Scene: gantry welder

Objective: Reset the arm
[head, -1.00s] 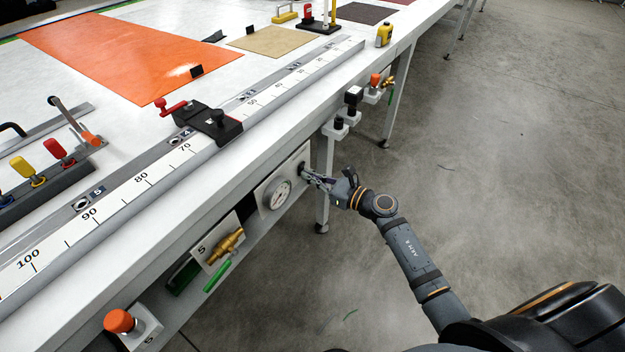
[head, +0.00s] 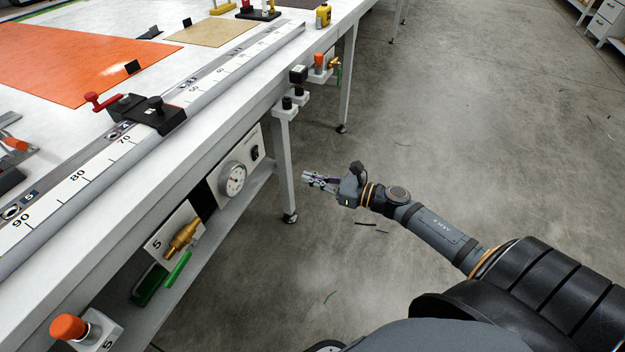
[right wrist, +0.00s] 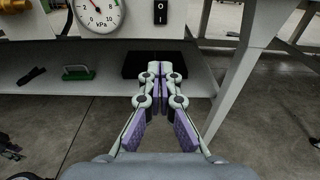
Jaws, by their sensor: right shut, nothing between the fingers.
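My right gripper (head: 308,180) is shut and empty in the head view. It hangs over the floor to the right of the table leg, clear of the table front. In the right wrist view its fingers (right wrist: 162,75) are closed together below the front panel. The panel carries a round pressure gauge (head: 234,180), marked kPa in the right wrist view (right wrist: 98,8). A black rocker switch (head: 255,153) sits beside the gauge; it also shows in the right wrist view (right wrist: 160,12). My left gripper is not in view.
The long white table (head: 60,255) fills the left, with an orange sheet (head: 60,65) on top. A brass valve (head: 183,236) and an orange knob (head: 68,327) stick out from its front. A table leg (head: 285,170) stands near my gripper. Open floor (head: 480,130) lies to the right.

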